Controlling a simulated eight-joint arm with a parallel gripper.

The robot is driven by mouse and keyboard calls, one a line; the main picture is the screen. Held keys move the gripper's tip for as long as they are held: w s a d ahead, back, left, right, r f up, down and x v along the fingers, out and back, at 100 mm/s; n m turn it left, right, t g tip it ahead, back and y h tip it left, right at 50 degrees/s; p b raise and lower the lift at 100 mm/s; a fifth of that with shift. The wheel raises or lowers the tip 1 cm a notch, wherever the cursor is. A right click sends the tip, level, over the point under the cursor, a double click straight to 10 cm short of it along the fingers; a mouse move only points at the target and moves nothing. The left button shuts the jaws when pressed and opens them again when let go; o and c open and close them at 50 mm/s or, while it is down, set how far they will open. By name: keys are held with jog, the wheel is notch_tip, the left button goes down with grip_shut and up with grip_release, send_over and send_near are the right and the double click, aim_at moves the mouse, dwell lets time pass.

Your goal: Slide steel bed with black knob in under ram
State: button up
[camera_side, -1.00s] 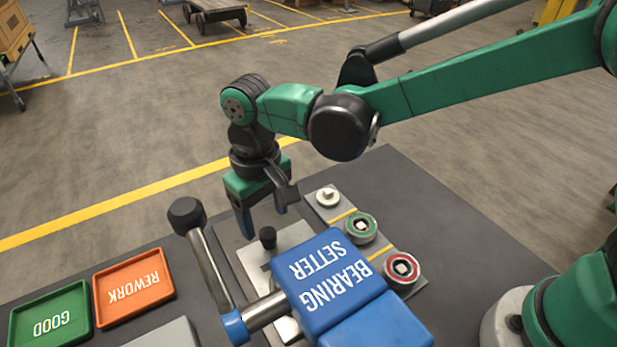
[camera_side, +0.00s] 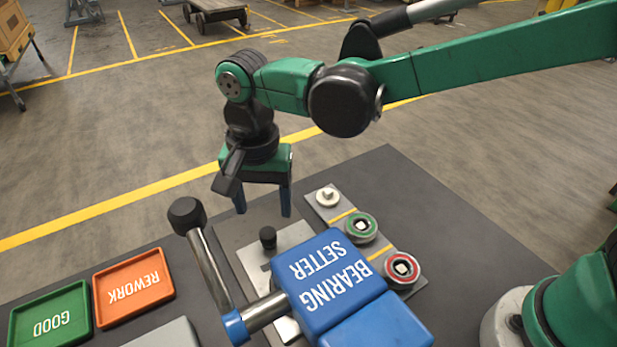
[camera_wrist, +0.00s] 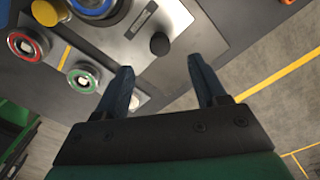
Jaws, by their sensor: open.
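The steel bed (camera_side: 254,256) is a flat plate sticking out from the blue press marked BEARING SETTER (camera_side: 325,278). Its black knob (camera_side: 268,237) stands upright near its outer end. In the wrist view the knob (camera_wrist: 159,44) shows above the gap between my fingers, with the bed (camera_wrist: 128,50) beside it. My gripper (camera_side: 263,212) is open and empty, above and behind the knob in the side view and apart from it. It also shows in the wrist view (camera_wrist: 165,80). The ram is hidden by the blue head.
The press lever, with a black ball (camera_side: 187,215), rises left of the bed. A strip at right holds a green-ringed part (camera_side: 361,227), a red-ringed part (camera_side: 402,267) and a pale part (camera_side: 327,197). An orange REWORK tray (camera_side: 134,288) and green GOOD tray (camera_side: 50,318) lie at left.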

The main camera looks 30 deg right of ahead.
aim_at(268, 233)
jog(key=shift+m, duration=0.7)
jog(key=shift+f, duration=2.8)
grip_shut()
